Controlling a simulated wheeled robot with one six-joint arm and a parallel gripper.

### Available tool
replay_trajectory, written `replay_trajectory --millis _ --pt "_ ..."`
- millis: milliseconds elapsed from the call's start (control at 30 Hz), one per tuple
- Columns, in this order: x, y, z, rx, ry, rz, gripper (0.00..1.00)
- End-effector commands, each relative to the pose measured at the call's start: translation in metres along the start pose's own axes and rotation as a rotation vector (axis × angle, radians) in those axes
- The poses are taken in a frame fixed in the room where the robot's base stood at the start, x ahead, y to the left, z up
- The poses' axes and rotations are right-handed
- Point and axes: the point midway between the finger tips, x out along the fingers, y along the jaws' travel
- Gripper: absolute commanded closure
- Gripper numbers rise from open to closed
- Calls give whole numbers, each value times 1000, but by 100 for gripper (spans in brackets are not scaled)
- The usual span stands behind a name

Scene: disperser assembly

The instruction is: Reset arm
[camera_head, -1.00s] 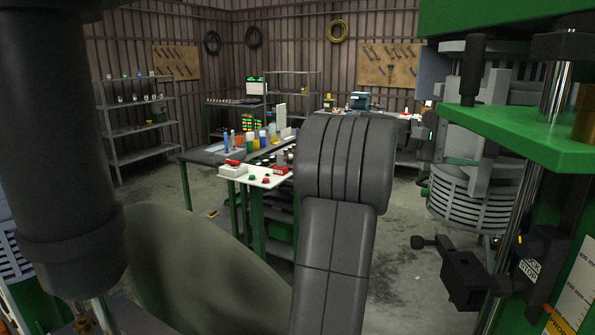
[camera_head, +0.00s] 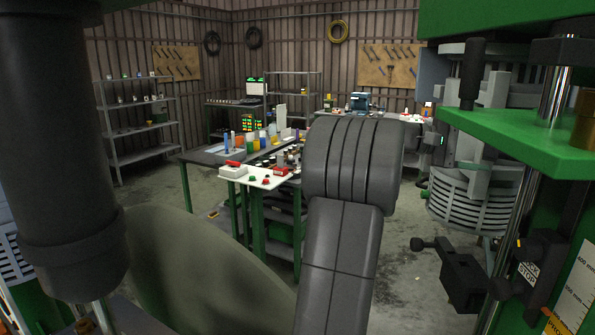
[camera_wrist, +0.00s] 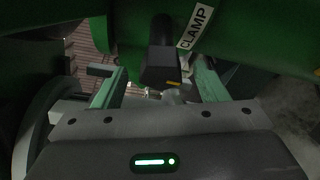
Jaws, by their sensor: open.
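My gripper (camera_wrist: 159,75) shows in the wrist view, with its two pale green fingers spread apart and nothing held. A black clamp handle (camera_wrist: 160,62) appears in the gap between the fingers; I cannot tell how far it is from them. It belongs to a green machine part (camera_wrist: 235,50) bearing a white "CLAMP" label (camera_wrist: 196,27). In the head view my grey arm link stands in the middle, and my gripper is hidden there.
The green disperser frame (camera_head: 520,140) stands close at right, with a black lock-stop knob (camera_head: 462,275). A dark cylinder (camera_head: 65,150) stands close at left. A workbench (camera_head: 215,157) with bottles and a shelf rack (camera_head: 140,130) stand farther back. Open floor shows between.

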Motion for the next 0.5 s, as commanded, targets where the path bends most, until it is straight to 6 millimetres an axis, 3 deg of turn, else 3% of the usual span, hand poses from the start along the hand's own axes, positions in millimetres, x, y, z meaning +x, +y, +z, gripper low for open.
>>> replay_trajectory --millis 133,500 --pt "30 0 1 3 -3 0 34" --pt "26 -6 -2 244 -12 101 34"
